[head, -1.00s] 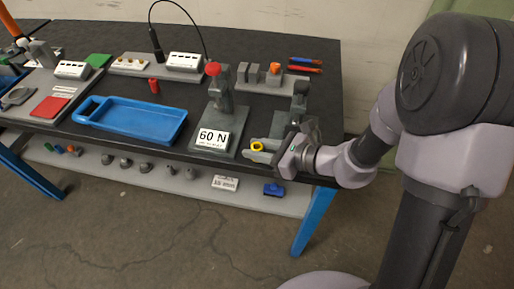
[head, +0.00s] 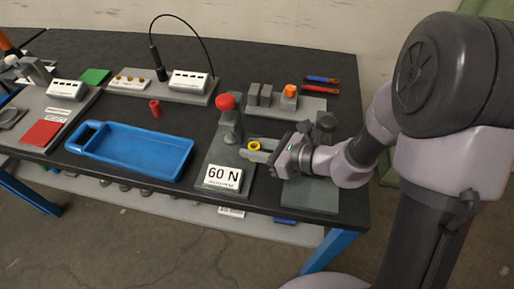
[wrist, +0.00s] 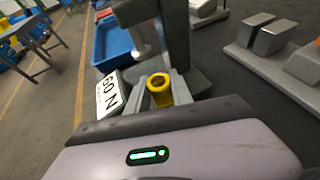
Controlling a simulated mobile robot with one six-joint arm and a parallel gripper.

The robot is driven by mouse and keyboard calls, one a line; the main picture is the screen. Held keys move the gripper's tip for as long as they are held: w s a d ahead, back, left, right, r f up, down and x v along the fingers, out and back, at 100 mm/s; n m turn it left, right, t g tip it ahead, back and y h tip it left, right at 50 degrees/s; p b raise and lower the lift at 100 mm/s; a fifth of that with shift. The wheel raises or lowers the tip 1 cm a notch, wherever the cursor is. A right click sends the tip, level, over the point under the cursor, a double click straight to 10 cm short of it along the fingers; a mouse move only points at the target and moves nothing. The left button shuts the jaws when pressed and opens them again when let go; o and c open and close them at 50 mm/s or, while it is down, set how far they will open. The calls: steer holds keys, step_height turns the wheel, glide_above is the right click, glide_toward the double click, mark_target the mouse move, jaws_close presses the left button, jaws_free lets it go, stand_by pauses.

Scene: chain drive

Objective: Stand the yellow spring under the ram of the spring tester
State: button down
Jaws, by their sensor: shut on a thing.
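The yellow spring (head: 254,145) is between the fingers of my gripper (head: 257,151), which is shut on it. In the wrist view the yellow spring (wrist: 160,92) shows as an open-topped coil, roughly upright between the grey fingers. The spring tester (head: 230,126) is a grey column with a red knob on a grey base plate, with a 60 N sign (head: 223,178) at its front. My gripper is just right of the column, over or near the plate's right edge. The tester's column also shows in the wrist view (wrist: 175,35).
A blue tray (head: 130,172) lies left of the tester, with a small red part (head: 155,108) behind it. Grey blocks (head: 262,95) stand on a plate behind. Another grey fixture (head: 318,193) is right, close to my wrist. Dark tabletop is free behind the tray.

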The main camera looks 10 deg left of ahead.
steer(key=a, duration=0.6)
steer(key=shift+w+b, duration=0.25)
steer(key=shift+b, duration=0.05)
steer(key=shift+a+f, duration=0.1)
steer(key=shift+f, duration=0.05)
steer(key=c, duration=1.1)
jaws_free()
steer(key=shift+s, duration=0.1)
steer(key=shift+o, duration=0.2)
